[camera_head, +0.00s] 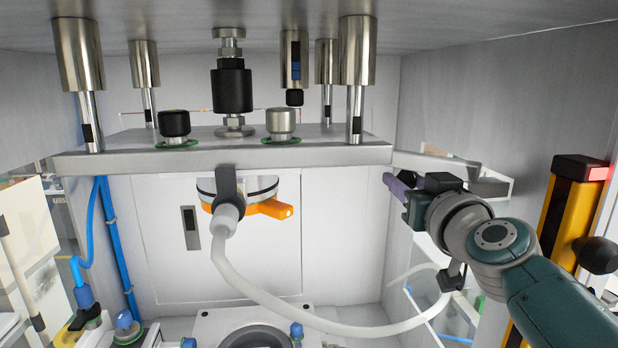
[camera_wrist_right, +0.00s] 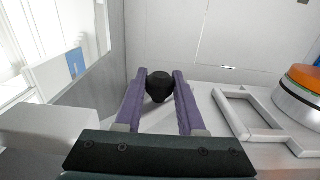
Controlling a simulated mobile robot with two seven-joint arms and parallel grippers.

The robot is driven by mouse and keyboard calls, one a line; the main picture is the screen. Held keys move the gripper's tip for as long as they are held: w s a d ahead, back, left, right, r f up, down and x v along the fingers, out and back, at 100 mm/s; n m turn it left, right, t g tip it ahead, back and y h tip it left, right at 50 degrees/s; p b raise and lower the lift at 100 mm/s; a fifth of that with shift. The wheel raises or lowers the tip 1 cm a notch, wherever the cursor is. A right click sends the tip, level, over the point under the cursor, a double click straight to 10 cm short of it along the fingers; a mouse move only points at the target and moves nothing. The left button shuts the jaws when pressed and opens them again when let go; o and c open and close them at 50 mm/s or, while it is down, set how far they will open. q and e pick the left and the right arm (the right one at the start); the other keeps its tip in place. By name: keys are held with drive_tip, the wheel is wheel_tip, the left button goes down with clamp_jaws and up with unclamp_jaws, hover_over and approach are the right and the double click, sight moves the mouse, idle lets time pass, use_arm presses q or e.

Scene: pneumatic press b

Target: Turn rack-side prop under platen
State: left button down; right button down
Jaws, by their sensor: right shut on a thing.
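The platen (camera_head: 220,155) is a flat metal plate hanging level on steel columns. My right gripper (camera_head: 396,184) is just below and beside its right end. In the right wrist view, the purple fingers of this gripper (camera_wrist_right: 160,80) are shut on a round black knob (camera_wrist_right: 159,90). A grey bar (camera_head: 435,163) runs outward from the platen's right end, above my gripper. I cannot tell whether the knob belongs to this bar, so I cannot be sure which part is the rack-side prop. My left gripper is not in view.
An orange-and-white round part (camera_head: 266,208) hangs under the platen, with a pale hose (camera_head: 262,290) looping below to the right. A yellow-and-black post (camera_head: 570,215) stands at the right. A pale open frame (camera_wrist_right: 225,100) lies right of the fingers in the wrist view.

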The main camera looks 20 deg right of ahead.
drive_tip(key=shift+s+f+y+b, duration=0.15)
drive_tip(key=shift+y+b, duration=0.15)
drive_tip(key=shift+b, duration=0.1)
drive_tip(key=shift+s+a+n+y, duration=0.1)
drive_tip(key=shift+a+n+y, duration=0.15)
drive_tip(key=shift+n, duration=0.25)
drive_tip(key=shift+s+a+y+b, duration=0.1)
drive_tip(key=shift+a+y+b, duration=0.1)
drive_tip(key=shift+y+b, duration=0.25)
drive_tip(key=c, duration=0.5)
unclamp_jaws()
